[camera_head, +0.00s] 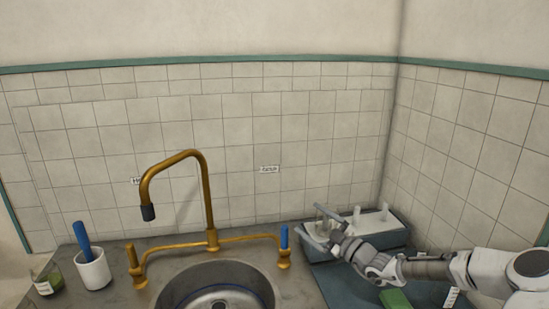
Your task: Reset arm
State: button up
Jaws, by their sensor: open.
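My gripper (326,238) is at the right of the sink, at the end of my white arm, which reaches in from the right edge. Its jaws are open, and they are at the near left side of a grey-blue rack (397,240) with upright white pegs. A small clear glass vessel seems to stand at the rack's left end, right behind the fingers. Whether the fingers touch it or the rack I cannot tell.
A brass faucet (206,190) with a blue-topped right handle (284,240) rises behind the round sink (215,291). A white cup (94,271) with a blue-handled tool and a green jar (47,280) stand at left. A green sponge-like block (395,299) lies below my arm. Tiled walls close the corner.

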jog(key=s+a+r+n+g+h, duration=0.2)
jog(key=s+a+n+g, duration=0.55)
jog(key=n, duration=0.75)
jog(key=s+a+r+n+g+h, duration=0.1)
jog(key=s+a+n+g, duration=0.4)
jog(key=s+n, duration=0.8)
jog(key=s+d+r+n+t+h, duration=0.1)
jog(key=s+d+r+n+h, duration=0.2)
jog(key=s+n, duration=0.3)
jog(key=s+d+r+n+t+h, duration=0.1)
jog(key=s+d+r+n+h, duration=0.2)
jog(key=n, duration=0.9)
jog(key=s+d+r+n+t+h, duration=0.1)
jog(key=s+d+r+n+h, duration=0.2)
jog(key=s+d+n, duration=0.4)
jog(key=s+n+h, duration=0.1)
jog(key=s+n, duration=0.2)
jog(key=s, duration=0.1)
jog(key=shift+s+d+r, duration=0.15)
jog(key=shift+d, duration=0.05)
jog(key=shift+t, duration=0.25)
